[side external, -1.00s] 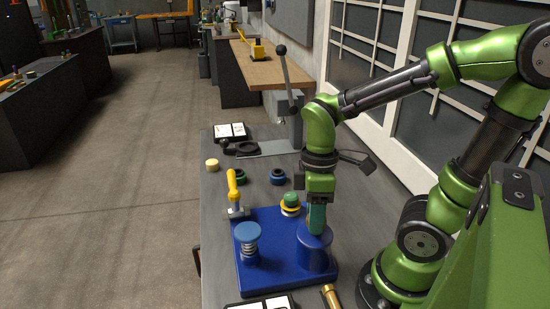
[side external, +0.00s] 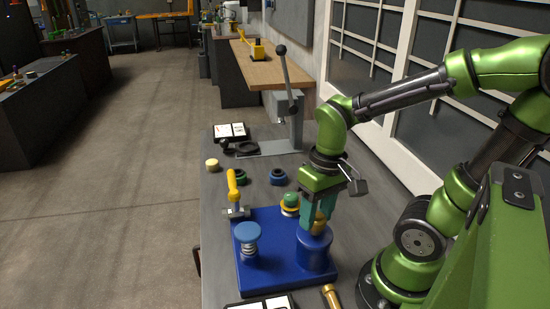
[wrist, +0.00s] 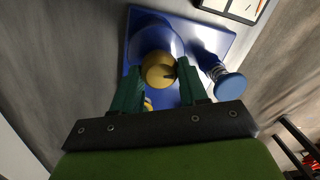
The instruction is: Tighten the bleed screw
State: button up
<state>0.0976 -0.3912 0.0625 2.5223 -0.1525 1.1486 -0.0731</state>
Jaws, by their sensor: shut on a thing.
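The bleed screw is a round brass knob (wrist: 158,70) on top of the wide blue cylinder (side external: 316,258) at the right of the blue base plate (side external: 275,283). In the side external view a bit of the brass knob (side external: 318,229) shows below my fingers. My gripper (side external: 317,222), with teal fingers, points down over the cylinder. In the wrist view the fingers of my gripper (wrist: 160,72) stand on both sides of the knob and are shut on it. A dark slot or mark shows on the knob's top.
Behind lie a green ring (side external: 238,177), a blue ring (side external: 277,177) and a lever press (side external: 287,105). A brass fitting (side external: 331,296) lies in front.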

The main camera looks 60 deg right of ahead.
jog(key=shift+r+m, duration=0.1)
jog(key=shift+m, duration=1)
jog(key=o, duration=1.1)
jog(key=r, duration=0.5)
jog(key=d+r, duration=0.1)
jog(key=r, duration=0.5)
jog(key=s+r, duration=0.1)
jog(key=r, duration=0.4)
jog(key=shift+d+r, duration=0.35)
